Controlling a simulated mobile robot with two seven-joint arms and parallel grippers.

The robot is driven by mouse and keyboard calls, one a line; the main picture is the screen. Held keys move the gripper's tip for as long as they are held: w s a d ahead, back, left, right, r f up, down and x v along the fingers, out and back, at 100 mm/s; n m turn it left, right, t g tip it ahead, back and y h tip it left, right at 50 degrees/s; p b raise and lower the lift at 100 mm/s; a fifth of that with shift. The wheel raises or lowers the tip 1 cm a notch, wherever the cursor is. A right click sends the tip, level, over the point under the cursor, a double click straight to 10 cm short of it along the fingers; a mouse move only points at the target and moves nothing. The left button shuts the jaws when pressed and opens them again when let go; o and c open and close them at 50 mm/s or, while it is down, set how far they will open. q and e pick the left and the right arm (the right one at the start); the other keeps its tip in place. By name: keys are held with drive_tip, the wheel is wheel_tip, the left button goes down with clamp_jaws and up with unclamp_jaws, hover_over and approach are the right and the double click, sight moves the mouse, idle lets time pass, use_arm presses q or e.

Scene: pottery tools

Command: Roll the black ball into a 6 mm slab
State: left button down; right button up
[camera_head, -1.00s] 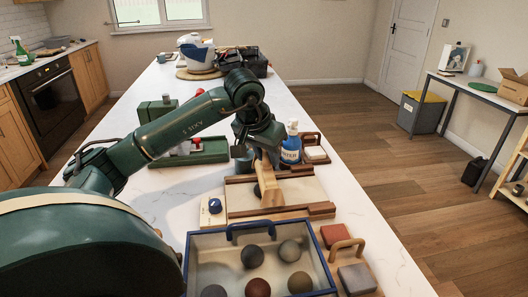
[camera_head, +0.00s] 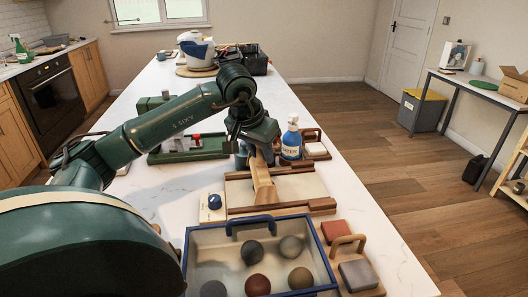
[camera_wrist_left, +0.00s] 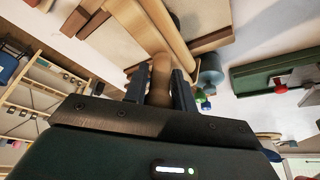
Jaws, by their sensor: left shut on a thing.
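My left gripper (camera_wrist_left: 160,88) is shut on the wooden handle of a rolling pin (camera_head: 262,183). In the head view the pin points toward me over a pale rolling board (camera_head: 295,187) with wooden rails; I cannot tell whether it touches the board. In the wrist view, the handle (camera_wrist_left: 161,70) sits between the two dark fingers. The darkest ball (camera_head: 252,252), which looks black, lies in a blue-rimmed clear bin (camera_head: 325,257) in front of the board. No slab shows on the visible part of the board. My right gripper is not in view.
The bin also holds several grey and reddish balls. Right of it are red and grey blocks (camera_head: 357,275) and a wooden handle. The counter's left side is largely clear.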

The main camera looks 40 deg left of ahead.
use_arm(q)
drive_tip(key=shift+s+a+f, duration=0.2)
drive_tip(key=shift+s, duration=0.1)
drive_tip(key=shift+w, duration=0.1)
drive_tip(key=shift+w+d+r, duration=0.1)
drive_tip(key=shift+d, duration=0.05)
drive_tip(key=shift+w+d+p, duration=0.25)
drive_tip(key=shift+w+p, duration=0.1)
drive_tip(key=shift+p, duration=0.1)
drive_tip(key=shift+f, duration=0.2)
